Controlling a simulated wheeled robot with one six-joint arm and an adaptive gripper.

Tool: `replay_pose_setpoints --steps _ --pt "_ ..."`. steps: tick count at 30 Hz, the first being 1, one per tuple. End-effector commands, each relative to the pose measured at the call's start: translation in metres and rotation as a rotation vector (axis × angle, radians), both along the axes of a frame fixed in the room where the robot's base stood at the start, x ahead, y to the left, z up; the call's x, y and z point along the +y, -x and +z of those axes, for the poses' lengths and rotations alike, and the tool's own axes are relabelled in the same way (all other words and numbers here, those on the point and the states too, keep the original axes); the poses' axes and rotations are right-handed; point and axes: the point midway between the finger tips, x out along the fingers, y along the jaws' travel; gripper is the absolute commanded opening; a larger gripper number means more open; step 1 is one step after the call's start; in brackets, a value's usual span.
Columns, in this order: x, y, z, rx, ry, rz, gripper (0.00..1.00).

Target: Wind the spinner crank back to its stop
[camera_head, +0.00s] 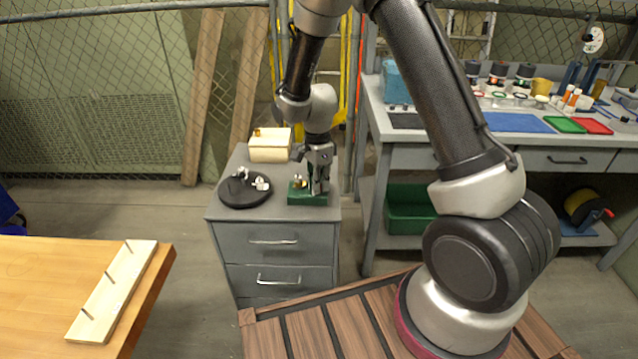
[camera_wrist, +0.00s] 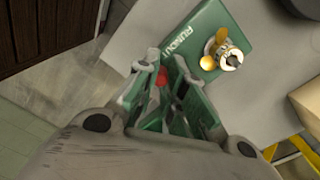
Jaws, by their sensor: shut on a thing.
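The green spinner unit (camera_head: 300,199) stands on the grey cabinet top. It also shows in the wrist view (camera_wrist: 192,38), with white lettering on its top. A brass propeller-like spinner (camera_wrist: 212,52) with a silver hub sits on it; in the head view it is a small brass spot (camera_head: 298,182). My gripper (camera_head: 318,186) points down at the unit's right end. In the wrist view my gripper (camera_wrist: 170,84) is closed around a small red piece (camera_wrist: 161,77), seemingly the crank's knob. The fingers hide most of it and the rest of the crank, so its angle cannot be told.
A round black tray (camera_head: 232,198) with small white and dark parts lies left of the unit. A cream box (camera_head: 270,151) with a brass piece on top stands behind. The cabinet's front edge (camera_head: 270,219) is close. A workbench (camera_head: 440,134) stands to the right.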

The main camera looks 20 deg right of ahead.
Motion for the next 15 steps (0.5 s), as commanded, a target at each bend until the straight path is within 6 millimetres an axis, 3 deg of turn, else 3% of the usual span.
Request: replay_pose_setpoints --steps 2,3,7,15 --pt "0.0011 -0.0004 0.0004 -0.001 -0.001 0.001 0.0" --pt "0.0011 -0.0004 0.0004 -0.002 -0.001 0.001 0.13" --pt "0.0009 -0.0004 0.0003 -0.001 -0.001 0.001 0.36" --pt "0.0004 -0.0002 0.0003 -0.001 0.0 0.001 0.36"
